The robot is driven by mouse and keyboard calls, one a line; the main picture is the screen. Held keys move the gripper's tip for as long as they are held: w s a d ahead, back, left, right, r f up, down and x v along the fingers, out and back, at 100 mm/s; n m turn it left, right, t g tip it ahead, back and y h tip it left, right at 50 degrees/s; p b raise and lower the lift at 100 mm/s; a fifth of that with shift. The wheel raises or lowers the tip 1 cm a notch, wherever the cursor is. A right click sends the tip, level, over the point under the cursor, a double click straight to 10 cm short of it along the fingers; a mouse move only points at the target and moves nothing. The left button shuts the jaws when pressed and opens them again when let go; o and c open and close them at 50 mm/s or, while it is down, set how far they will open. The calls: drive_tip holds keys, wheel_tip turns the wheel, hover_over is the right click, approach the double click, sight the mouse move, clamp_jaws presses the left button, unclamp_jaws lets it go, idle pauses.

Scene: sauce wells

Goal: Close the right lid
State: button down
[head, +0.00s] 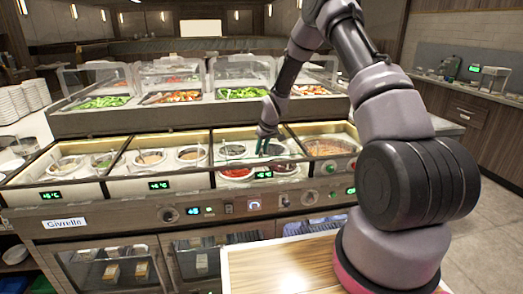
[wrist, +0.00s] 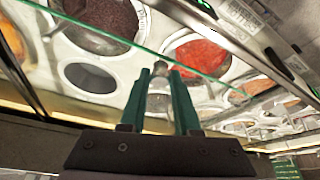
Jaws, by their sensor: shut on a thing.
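My gripper (head: 264,147) is over the third section of the sauce counter from the left, above pots of red sauce (head: 237,172) and dark sauce. In the wrist view its two green fingers (wrist: 160,82) are close together with a small pale metal knob (wrist: 160,70) between them. A clear glass lid with a green edge (wrist: 95,32) runs slantwise past the fingertips, above the pots. The lid's outline is faint in the head view, so I cannot tell its exact angle or whether it is the right lid.
The counter front (head: 150,215) has several green displays and knobs. Raised salad trays under clear covers (head: 160,75) stand behind the wells. A wooden board (head: 285,268) lies in front, beside my arm. Stacked plates (head: 20,103) stand at the left.

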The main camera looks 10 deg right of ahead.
drive_tip(key=c, duration=0.6)
unclamp_jaws()
drive_tip(key=shift+c, duration=0.2)
drive_tip(key=shift+r, duration=0.15)
drive_tip(key=v, duration=1)
drive_tip(key=shift+s+r, duration=0.2)
drive_tip(key=shift+c, duration=0.3)
